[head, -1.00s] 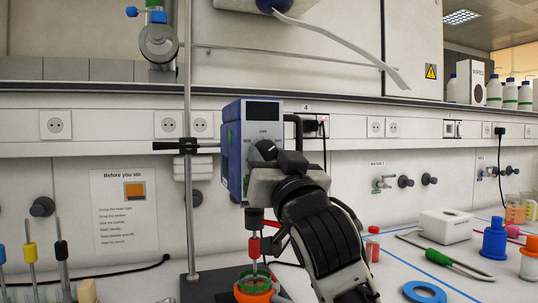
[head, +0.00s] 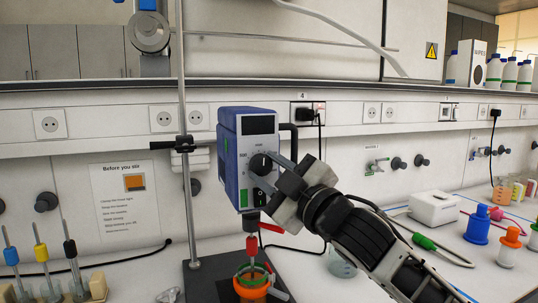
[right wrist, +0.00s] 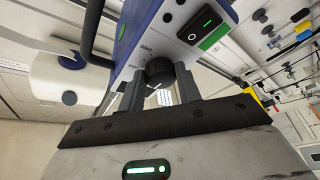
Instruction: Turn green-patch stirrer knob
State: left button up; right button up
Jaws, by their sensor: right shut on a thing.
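The overhead stirrer (head: 232,165) has a blue housing, a pale front panel and a dark display on top. Its black stirrer knob (head: 261,163) sits mid-panel, above a black switch. A green patch (right wrist: 214,36) lies beside that switch in the right wrist view. My right gripper (head: 278,168) reaches in from the right. In the right wrist view its two fingers (right wrist: 160,88) stand on either side of the knob (right wrist: 160,72), shut on it. The knob's pointer angle is hard to read. My left gripper is in no view.
A stand rod (head: 185,130) rises left of the stirrer. An orange beaker (head: 250,290) stands below its shaft. Stirring rods with coloured collars stand at the lower left. A white box (head: 434,208) and coloured bottles are on the bench at right.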

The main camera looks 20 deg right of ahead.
jog(key=n, duration=0.2)
jog(key=n+g, duration=0.1)
jog(key=n, duration=0.1)
jog(key=shift+d+r+g+y+p, duration=0.15)
jog(key=shift+r+g+y+p, duration=0.05)
jog(key=shift+g+y+p, duration=0.1)
jog(key=n, duration=0.1)
jog(key=n+g, duration=0.1)
jog(key=n, duration=0.1)
jog(key=shift+r+n, duration=0.25)
jog(key=shift+n, duration=0.15)
jog(key=n+g+h, duration=0.1)
jog(key=n, duration=0.2)
jog(key=shift+r+g, duration=0.15)
jog(key=shift+g, duration=0.15)
jog(key=n+h, duration=0.1)
jog(key=n, duration=0.2)
jog(key=shift+r+g, duration=0.15)
jog(key=shift+g, duration=0.25)
jog(key=n+h, duration=0.2)
jog(key=n, duration=0.1)
jog(key=shift+a+r+g, duration=0.15)
jog(key=shift+a+g, duration=0.15)
jog(key=n+h, duration=0.1)
jog(key=n, duration=0.1)
jog(key=n+h, duration=0.1)
jog(key=n, duration=0.1)
jog(key=shift+a+h, duration=0.25)
jog(key=shift+h, duration=0.05)
